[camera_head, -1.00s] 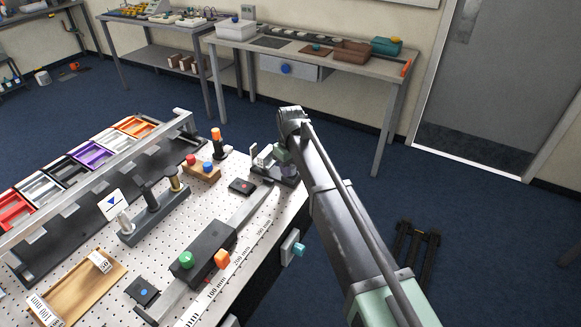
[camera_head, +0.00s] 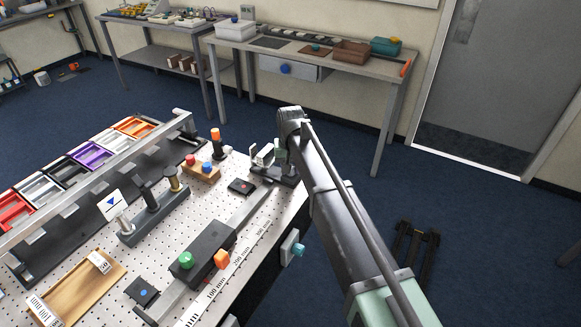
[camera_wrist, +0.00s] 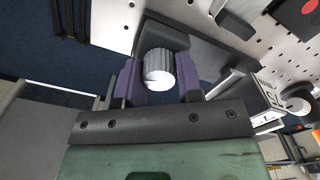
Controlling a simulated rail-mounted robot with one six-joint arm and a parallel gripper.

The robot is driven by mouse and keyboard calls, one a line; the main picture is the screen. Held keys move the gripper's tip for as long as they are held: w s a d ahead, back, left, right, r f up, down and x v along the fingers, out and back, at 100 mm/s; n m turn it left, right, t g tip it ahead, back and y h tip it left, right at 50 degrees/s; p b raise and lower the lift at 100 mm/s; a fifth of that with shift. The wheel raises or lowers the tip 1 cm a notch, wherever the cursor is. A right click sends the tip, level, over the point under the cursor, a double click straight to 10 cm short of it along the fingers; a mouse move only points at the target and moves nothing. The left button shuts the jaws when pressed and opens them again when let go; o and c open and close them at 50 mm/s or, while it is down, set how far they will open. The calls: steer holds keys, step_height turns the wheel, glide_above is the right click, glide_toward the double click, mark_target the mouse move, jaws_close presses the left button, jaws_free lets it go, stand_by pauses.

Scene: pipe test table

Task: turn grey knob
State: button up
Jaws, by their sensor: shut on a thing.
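The grey knob (camera_wrist: 158,69) is a ribbed, light grey cylinder with a pale end face, in the upper middle of the wrist view. It sits against a dark mount (camera_wrist: 172,38). My gripper (camera_wrist: 157,80) has its purple finger pads on both sides of the knob, shut on it. In the head view my gripper (camera_head: 279,156) is at the far right corner of the perforated table, by a dark fixture (camera_head: 262,172). The knob cannot be made out there behind my gripper and arm.
A slide rail with a black block (camera_head: 205,250) and a scale runs along the table's front edge. A small black pad (camera_head: 241,187) and a wooden block with red and blue knobs (camera_head: 201,172) stand left of my gripper.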

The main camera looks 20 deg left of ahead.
stand_by(0.3)
steer(key=o, duration=0.9)
step_height(320, 180, up, 11)
steer(key=p, duration=1.1)
steer(key=shift+f, duration=0.15)
